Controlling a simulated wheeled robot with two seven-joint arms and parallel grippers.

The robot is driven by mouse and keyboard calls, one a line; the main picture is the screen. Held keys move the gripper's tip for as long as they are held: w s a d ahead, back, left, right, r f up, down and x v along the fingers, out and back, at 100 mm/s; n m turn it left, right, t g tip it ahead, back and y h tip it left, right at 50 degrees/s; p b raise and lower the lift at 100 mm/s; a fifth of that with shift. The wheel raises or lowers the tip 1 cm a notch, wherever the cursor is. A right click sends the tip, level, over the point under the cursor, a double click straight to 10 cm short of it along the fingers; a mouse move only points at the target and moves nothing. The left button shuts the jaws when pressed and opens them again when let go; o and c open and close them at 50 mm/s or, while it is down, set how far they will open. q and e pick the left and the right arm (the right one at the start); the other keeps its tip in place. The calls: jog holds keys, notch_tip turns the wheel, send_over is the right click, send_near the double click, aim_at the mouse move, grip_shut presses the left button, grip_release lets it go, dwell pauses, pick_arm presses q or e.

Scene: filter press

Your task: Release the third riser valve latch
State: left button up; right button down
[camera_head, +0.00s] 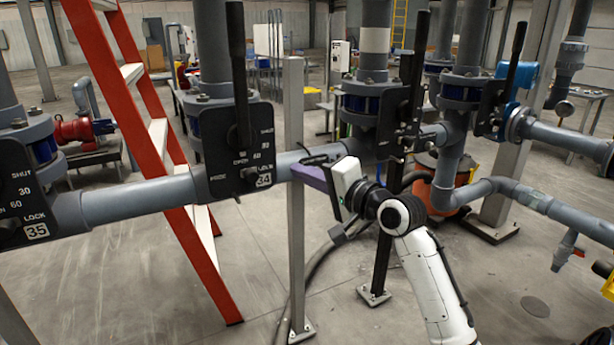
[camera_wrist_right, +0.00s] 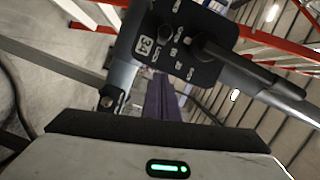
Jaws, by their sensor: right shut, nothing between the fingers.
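Several grey riser pipes carry blue valves with dark plates and black levers. The plate marked 34 (camera_head: 239,150) is left of centre, with its lever (camera_head: 238,70) upright. The plate marked 35 (camera_head: 22,185) is at the left edge. Another valve plate (camera_head: 398,122) is right of centre, its number unreadable. My right gripper (camera_head: 305,172) is shut and empty, its purple fingers pointing left, just right of plate 34. In the right wrist view the purple fingers (camera_wrist_right: 160,98) point towards a numbered plate (camera_wrist_right: 180,42) with a lever (camera_wrist_right: 250,75). Contact cannot be told. My left gripper is out of view.
A grey horizontal pipe (camera_head: 135,198) runs behind the plates. A metal post (camera_head: 296,235) stands by the fingers, and a black post (camera_head: 384,245) is near my right wrist. A red ladder (camera_head: 135,110) leans at left. An orange machine (camera_head: 425,185) stands behind my arm.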

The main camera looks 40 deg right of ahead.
aim_at(251, 175)
jog(key=w, duration=0.5)
jog(key=shift+w+f, duration=0.1)
jog(key=shift+w, duration=0.3)
jog(key=a, duration=0.2)
jog(key=a+f, duration=0.1)
jog(key=shift+w+a+p, duration=0.1)
jog(key=shift+w+p, duration=0.2)
jog(key=shift+p, duration=0.05)
jog(key=shift+a+f, duration=0.1)
jog(key=shift+a, duration=0.2)
jog(key=a+p, duration=0.2)
jog(key=a, duration=0.1)
jog(key=shift+w+p, duration=0.35)
jog(key=shift+w, duration=0.05)
jog(key=shift+a, duration=0.15)
